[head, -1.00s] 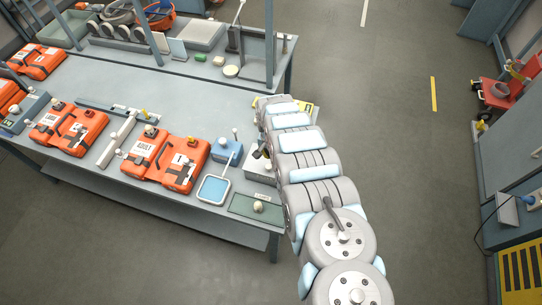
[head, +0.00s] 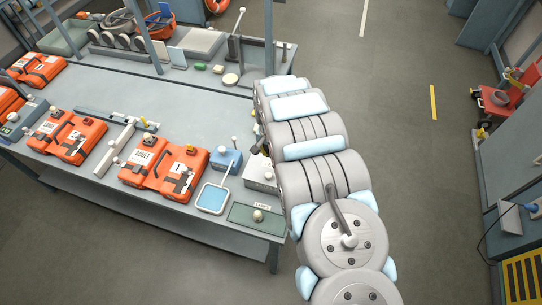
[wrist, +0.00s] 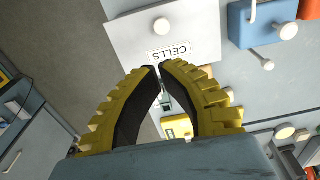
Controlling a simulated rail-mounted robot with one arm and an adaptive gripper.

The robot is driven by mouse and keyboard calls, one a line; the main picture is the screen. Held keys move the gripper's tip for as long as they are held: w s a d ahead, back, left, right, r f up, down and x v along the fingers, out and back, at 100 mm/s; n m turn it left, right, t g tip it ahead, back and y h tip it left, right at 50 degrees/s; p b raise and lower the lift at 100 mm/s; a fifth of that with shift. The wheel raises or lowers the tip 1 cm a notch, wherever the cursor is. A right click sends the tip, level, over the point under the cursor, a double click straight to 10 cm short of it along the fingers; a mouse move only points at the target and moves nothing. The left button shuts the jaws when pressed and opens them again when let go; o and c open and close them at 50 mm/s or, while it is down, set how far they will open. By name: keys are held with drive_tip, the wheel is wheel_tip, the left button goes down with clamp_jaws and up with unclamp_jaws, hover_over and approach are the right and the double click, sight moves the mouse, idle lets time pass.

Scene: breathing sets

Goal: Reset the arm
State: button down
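My gripper (wrist: 158,70) shows in the wrist view as two yellow fingers with black inner pads. In the head view my grey and pale-blue arm reaches over the right end of the bench (head: 215,105) and hides my gripper. The CELLS box is partly hidden there, left of the arm (head: 262,170).
A shelf post (head: 268,45) stands close behind the arm. The floor (head: 420,170) to the right is clear up to the cabinets.

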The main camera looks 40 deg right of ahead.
drive_tip(key=shift+r, duration=0.35)
